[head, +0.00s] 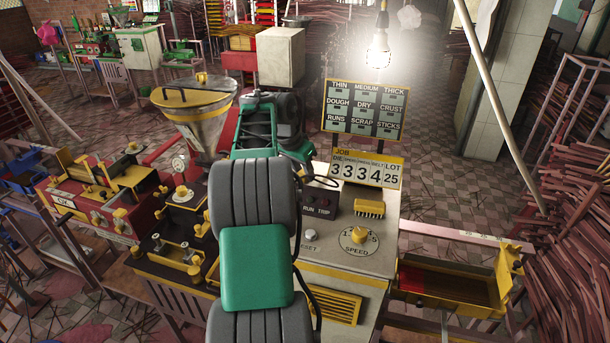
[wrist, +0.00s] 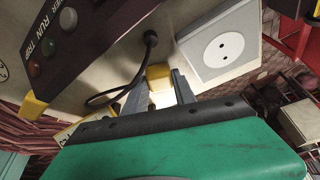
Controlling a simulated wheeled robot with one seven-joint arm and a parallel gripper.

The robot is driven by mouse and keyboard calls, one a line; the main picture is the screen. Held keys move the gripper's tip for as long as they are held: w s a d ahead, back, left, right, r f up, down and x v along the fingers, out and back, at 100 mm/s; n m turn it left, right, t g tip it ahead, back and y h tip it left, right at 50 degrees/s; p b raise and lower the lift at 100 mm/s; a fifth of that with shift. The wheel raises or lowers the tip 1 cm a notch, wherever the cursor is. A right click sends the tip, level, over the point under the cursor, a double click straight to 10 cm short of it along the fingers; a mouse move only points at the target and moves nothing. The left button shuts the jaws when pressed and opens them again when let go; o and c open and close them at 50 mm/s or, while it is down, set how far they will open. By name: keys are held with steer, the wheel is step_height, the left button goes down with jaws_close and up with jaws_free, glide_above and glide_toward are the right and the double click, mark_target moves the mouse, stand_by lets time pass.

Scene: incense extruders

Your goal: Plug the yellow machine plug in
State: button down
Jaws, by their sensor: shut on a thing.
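In the wrist view the yellow plug (wrist: 158,74) sits between the two grey fingers of my gripper (wrist: 158,91), which is shut on it. A black cable (wrist: 98,100) loops out of a grommet (wrist: 151,38) on the machine panel and runs behind the fingers toward the plug. The white socket (wrist: 222,49), a round face with two holes on a square plate, is up and to the right of the plug, apart from it in the picture. The plug's pins are not visible.
A job sign (head: 367,168) and a label board (head: 364,108) stand behind. A hopper (head: 200,110) is left of my arm. A yellow tray (head: 450,305) is at right.

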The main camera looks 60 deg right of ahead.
steer(key=shift+r, duration=0.1)
steer(key=shift+r, duration=0.65)
steer(key=a+r, duration=1.1)
steer(key=a, duration=0.3)
steer(key=shift+s+r, duration=0.25)
steer(key=shift+s, duration=0.2)
